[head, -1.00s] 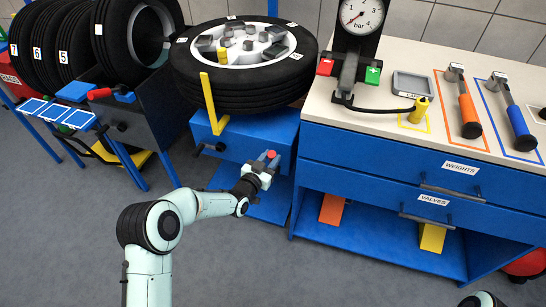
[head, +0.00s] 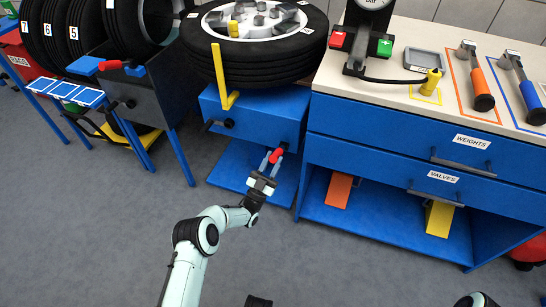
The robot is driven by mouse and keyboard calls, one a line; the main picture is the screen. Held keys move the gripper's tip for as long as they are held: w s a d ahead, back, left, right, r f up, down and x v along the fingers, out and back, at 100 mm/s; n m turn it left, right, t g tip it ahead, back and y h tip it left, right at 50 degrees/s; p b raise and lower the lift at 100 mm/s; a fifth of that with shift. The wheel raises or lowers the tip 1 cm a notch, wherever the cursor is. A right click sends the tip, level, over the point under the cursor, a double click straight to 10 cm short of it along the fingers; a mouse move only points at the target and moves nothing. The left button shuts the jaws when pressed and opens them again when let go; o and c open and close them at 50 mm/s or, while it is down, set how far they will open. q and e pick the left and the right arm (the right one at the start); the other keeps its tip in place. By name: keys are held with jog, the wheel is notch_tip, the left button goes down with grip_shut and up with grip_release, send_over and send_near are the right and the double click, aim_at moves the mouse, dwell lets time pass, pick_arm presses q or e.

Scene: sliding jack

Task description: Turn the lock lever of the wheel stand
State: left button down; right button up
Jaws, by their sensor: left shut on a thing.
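The wheel stand is a blue box (head: 255,120) with a big black tyre and rim (head: 262,60) lying flat on it. The red lock lever (head: 277,155) is at the lower right of the box's front. My left gripper (head: 272,162) is shut on it, with the grey fingers either side of the red grip. The lever's pivot is hard to make out behind the fingers. A black crank handle (head: 221,123) sits at the box's left front. My right gripper is out of view.
A yellow upright (head: 218,75) rises at the stand's front. Close to its right is a blue drawer cabinet (head: 380,140) with tools on top. A rack with several tyres (head: 75,40) and blue trays stands left. The grey floor in front is clear.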

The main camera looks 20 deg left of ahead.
pick_arm(q)
jog(key=shift+f+t, duration=0.25)
jog(key=shift+t, duration=0.05)
dwell(0.4)
jog(key=c, duration=0.8)
grip_release()
jog(key=shift+s+f, duration=0.1)
jog(key=shift+f, duration=0.05)
jog(key=p+v, duration=0.2)
jog(key=v, duration=1.1)
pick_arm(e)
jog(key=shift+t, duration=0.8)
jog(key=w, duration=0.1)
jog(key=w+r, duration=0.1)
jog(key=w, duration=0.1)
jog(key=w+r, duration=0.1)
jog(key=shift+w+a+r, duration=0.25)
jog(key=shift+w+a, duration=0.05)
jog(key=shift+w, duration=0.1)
pick_arm(q)
jog(key=shift+p, duration=0.3)
